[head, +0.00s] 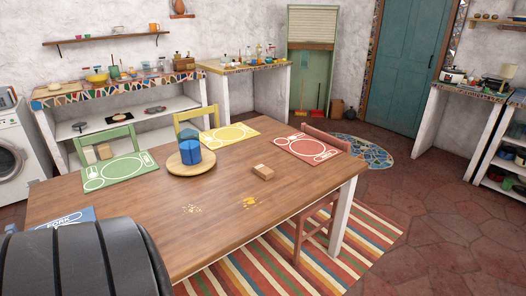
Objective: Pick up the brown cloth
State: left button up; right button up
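A small brown block-like item (263,172), possibly the folded brown cloth, lies flat on the wooden table (130,215), right of the middle. It is too small to tell for sure that it is cloth. Neither of my grippers is in view. A large black ribbed part, probably of my own arm, fills the lower left and hides the table's near left corner.
A round wooden board (176,169) with a blue container (198,152) stands left of the brown item. Yellow spill (250,202) and pale crumbs (191,209) lie nearer. Green (120,171), yellow (229,134) and red (311,148) placemats line the table. Chairs stand around it.

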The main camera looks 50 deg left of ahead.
aim_at(266, 173)
jog(key=j+u, duration=0.3)
jog(key=u, duration=0.2)
jog(key=j+u, duration=0.25)
jog(key=u, duration=0.25)
jog(key=i+j+u, duration=0.15)
jog(key=u, duration=0.35)
jog(key=j, duration=0.1)
